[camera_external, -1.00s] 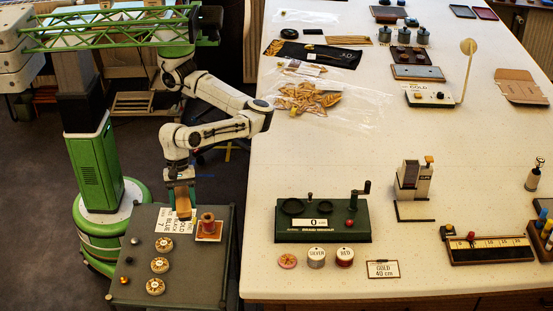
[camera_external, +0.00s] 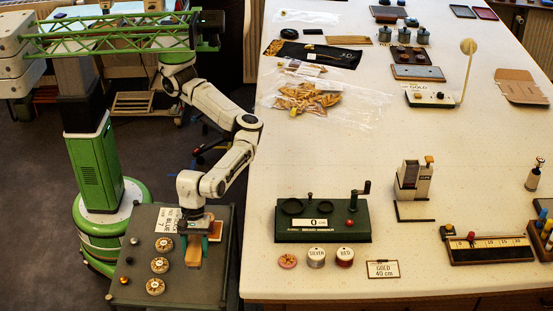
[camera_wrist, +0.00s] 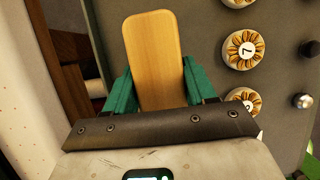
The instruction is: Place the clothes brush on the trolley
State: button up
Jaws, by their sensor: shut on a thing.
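The clothes brush shows as a flat, rounded wooden piece (camera_external: 194,251) at my gripper (camera_external: 196,231), over the right part of the trolley. In the wrist view the brush (camera_wrist: 154,50) lies between the two teal fingers of my gripper (camera_wrist: 159,85), which is shut on it. Its bristle side is hidden. I cannot tell whether the brush touches the trolley top. The trolley (camera_external: 190,289) is a dark grey-green cart left of the table.
Several round numbered pieces (camera_external: 160,265) and small knobs stand on the trolley's left part. A printed card (camera_external: 168,219) lies behind them. A wooden spool base (camera_external: 216,231) is partly hidden by my gripper. The white table (camera_external: 255,270) edges close on the right.

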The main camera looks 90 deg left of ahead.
aim_at(198, 243)
jog(key=shift+w+d+f, duration=0.2)
jog(key=shift+d+f, duration=0.1)
jog(key=shift+f, duration=0.15)
jog(key=shift+w+d+f, duration=0.2)
jog(key=shift+d+f, duration=0.05)
jog(key=shift+f, duration=0.15)
jog(key=shift+d+f, duration=0.1)
jog(key=shift+f, duration=1.55)
jog(key=o, duration=1.2)
jog(key=shift+f, duration=0.1)
jog(key=p+v, duration=0.1)
jog(key=v, duration=1.1)
